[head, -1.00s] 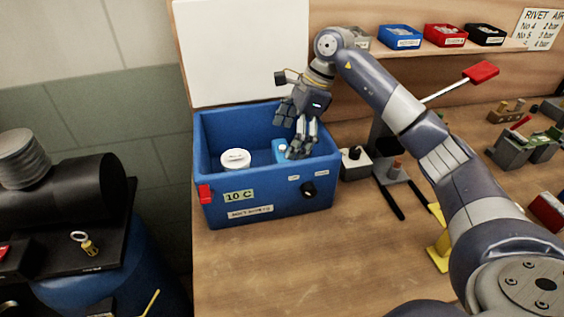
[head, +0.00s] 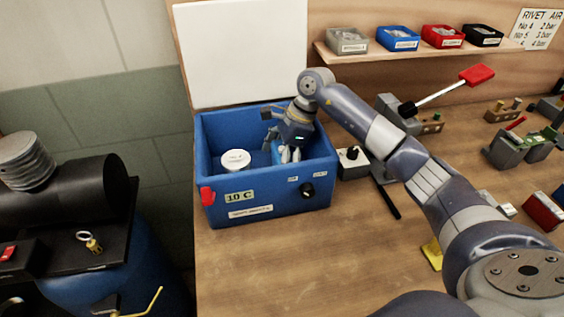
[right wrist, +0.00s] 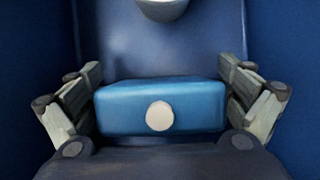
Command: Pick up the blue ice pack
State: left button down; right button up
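The blue ice pack (right wrist: 198,104) lies on the floor of the blue cooler box (head: 225,195). It is a rounded light-blue block with a round white cap. In the head view my right gripper (head: 287,154) reaches down into the right part of the box and mostly hides the pack. In the right wrist view the gripper's fingers (right wrist: 162,88) stand open on the left and right sides of the pack, close to its ends. Whether they touch it I cannot tell. My left gripper is not in view.
A white round-lidded tub (head: 236,160) stands in the left part of the box. The white lid (head: 240,55) stands open behind. A grey switch box (head: 352,162) is close to the box's right wall. The bench front (head: 290,265) is clear.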

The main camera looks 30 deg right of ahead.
jog(key=c, duration=0.7)
